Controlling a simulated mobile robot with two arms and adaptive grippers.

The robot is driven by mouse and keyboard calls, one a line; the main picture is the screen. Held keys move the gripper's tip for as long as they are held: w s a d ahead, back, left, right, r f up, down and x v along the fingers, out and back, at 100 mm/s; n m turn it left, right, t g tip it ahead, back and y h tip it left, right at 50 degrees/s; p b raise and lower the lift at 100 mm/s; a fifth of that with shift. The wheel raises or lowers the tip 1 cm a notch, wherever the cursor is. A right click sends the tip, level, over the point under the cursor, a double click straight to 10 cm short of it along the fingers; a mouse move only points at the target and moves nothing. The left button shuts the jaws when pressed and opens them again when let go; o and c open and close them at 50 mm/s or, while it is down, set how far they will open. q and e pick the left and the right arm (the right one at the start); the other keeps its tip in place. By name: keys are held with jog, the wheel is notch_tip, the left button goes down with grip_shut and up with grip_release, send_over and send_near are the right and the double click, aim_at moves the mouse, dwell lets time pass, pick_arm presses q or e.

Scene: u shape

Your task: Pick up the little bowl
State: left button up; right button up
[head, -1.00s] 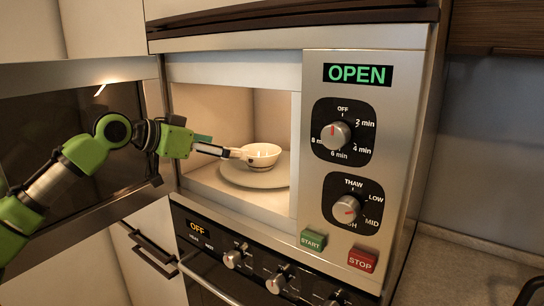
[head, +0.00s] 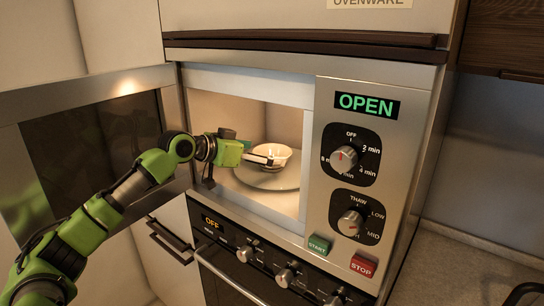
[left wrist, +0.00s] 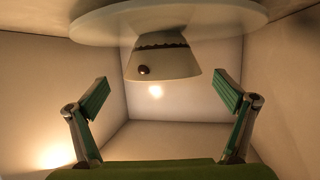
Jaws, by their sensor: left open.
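The little bowl (head: 279,153) is pale, with a dark patterned band and a small brown knob-like spot. It stands on a round plate (head: 258,179) inside the open microwave. In the left wrist view the bowl (left wrist: 165,58) appears upside down under the plate (left wrist: 90,25) at the top. My left gripper (head: 268,158) reaches into the microwave from the left, its finger overlapping the bowl's front in the head view. In the left wrist view its green-padded fingers (left wrist: 164,94) are spread wide, one each side of the bowl, with nothing between the pads. My right gripper is not in view.
The microwave door (head: 90,130) stands open at the left, behind my left arm. The control panel (head: 362,190) with its OPEN display borders the opening on the right. An oven panel (head: 265,265) with knobs lies below. The cavity around the bowl is otherwise empty.

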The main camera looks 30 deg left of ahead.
aim_at(283, 153)
pick_arm(q)
jog(key=p+x, duration=0.2)
jog(key=x, duration=0.1)
jog(key=shift+w+a, duration=0.1)
jog(key=shift+w, duration=0.25)
jog(key=shift+w+f, duration=0.25)
jog(key=shift+s, duration=0.1)
jog(key=shift+c, duration=1.1)
jog(key=c, duration=1.2)
jog(key=shift+r, duration=0.1)
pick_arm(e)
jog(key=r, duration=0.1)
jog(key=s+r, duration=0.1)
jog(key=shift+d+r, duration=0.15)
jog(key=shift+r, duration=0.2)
